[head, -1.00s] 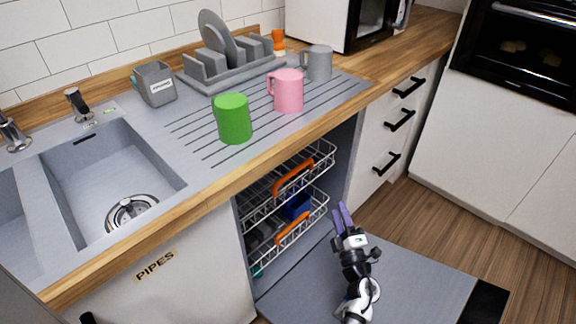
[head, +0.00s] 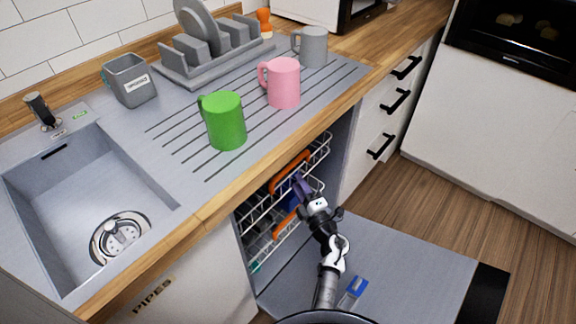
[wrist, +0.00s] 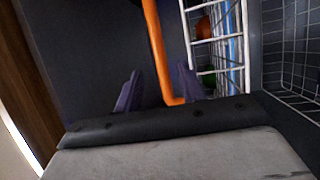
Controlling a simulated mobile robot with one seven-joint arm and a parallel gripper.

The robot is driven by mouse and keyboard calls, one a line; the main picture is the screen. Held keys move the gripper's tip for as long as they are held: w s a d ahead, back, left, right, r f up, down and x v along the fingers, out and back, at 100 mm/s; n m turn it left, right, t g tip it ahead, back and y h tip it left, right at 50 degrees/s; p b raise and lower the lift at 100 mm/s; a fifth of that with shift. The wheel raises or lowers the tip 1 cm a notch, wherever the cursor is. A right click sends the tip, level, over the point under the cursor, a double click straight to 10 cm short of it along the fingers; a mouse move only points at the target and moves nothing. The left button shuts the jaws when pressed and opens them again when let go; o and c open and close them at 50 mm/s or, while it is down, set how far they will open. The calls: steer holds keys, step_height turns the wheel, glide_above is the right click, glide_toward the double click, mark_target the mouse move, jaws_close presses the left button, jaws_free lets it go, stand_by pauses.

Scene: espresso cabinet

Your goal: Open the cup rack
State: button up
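Two white wire racks sit inside the open cabinet, an upper rack (head: 262,209) and a lower rack (head: 262,249). The upper one has an orange handle (head: 289,171) and the lower one an orange handle (head: 284,226); no label shows which is the cup rack. My gripper (head: 299,184) is at the cabinet opening, close to the upper handle. In the wrist view, the two purple fingers of my gripper (wrist: 157,90) are apart. An orange handle (wrist: 154,45) runs between and beyond them; contact cannot be told.
The lowered cabinet door (head: 410,265) lies flat beneath my arm, with a small blue-and-white item (head: 355,288) on it. Green (head: 225,120), pink (head: 283,83) and grey (head: 313,47) mugs stand on the counter above. Drawers (head: 385,125) stand to the right.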

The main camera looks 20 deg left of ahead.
mark_target(288, 165)
steer(key=x, duration=0.7)
steer(key=shift+w+a, duration=0.2)
steer(key=shift+a, duration=0.05)
steer(key=shift+c, duration=0.4)
jaws_close()
